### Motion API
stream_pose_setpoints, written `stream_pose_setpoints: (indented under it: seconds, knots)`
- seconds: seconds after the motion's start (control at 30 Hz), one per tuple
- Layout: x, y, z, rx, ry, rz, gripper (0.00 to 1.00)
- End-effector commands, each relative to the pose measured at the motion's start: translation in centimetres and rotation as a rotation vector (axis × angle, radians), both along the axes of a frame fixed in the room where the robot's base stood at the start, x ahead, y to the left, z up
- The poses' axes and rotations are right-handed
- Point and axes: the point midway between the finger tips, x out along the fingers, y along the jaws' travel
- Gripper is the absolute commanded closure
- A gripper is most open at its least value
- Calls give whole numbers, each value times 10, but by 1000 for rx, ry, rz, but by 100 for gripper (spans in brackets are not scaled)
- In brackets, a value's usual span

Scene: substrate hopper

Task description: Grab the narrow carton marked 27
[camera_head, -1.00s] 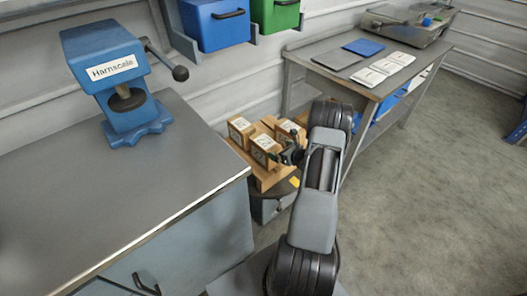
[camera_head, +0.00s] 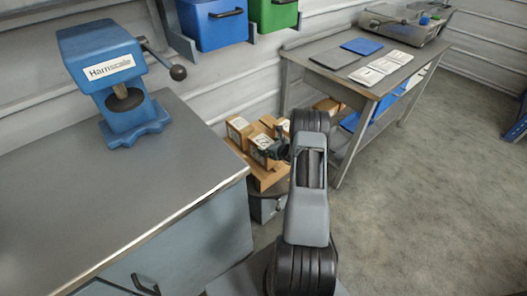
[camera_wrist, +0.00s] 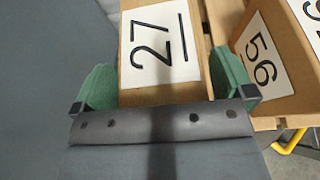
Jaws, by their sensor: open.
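In the wrist view the carton marked 27 (camera_wrist: 150,50) is a narrow brown box with a white label, its number turned sideways. My gripper (camera_wrist: 165,86) is open, with one green fingertip on each side of the carton's near end. The carton lies between the fingers, and I cannot tell whether either finger touches it. In the head view my gripper (camera_head: 280,150) is among the cartons (camera_head: 260,150) on a wooden board (camera_head: 270,182). The numbers there are too small to read, and my arm partly hides the group.
A carton marked 56 (camera_wrist: 282,80) stands close to the right finger in the wrist view. A grey workbench (camera_head: 150,190) with a blue press (camera_head: 120,85) is at left. Another bench (camera_head: 355,95) stands behind at right. Open floor (camera_head: 420,200) lies at right.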

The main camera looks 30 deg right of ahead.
Motion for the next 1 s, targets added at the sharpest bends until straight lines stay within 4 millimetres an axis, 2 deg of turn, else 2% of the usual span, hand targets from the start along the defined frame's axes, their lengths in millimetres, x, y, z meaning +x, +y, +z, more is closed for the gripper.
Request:
stream_pose_setpoints:
  seconds: [0.07, 0.83, 1.0]
  knots:
    - [0, 0, 0, 0, 0, 0, 0]
    - [0, 0, 0, 0, -1, 0, 74]
    - [0, 0, 2, -1, -4, 1, 74]
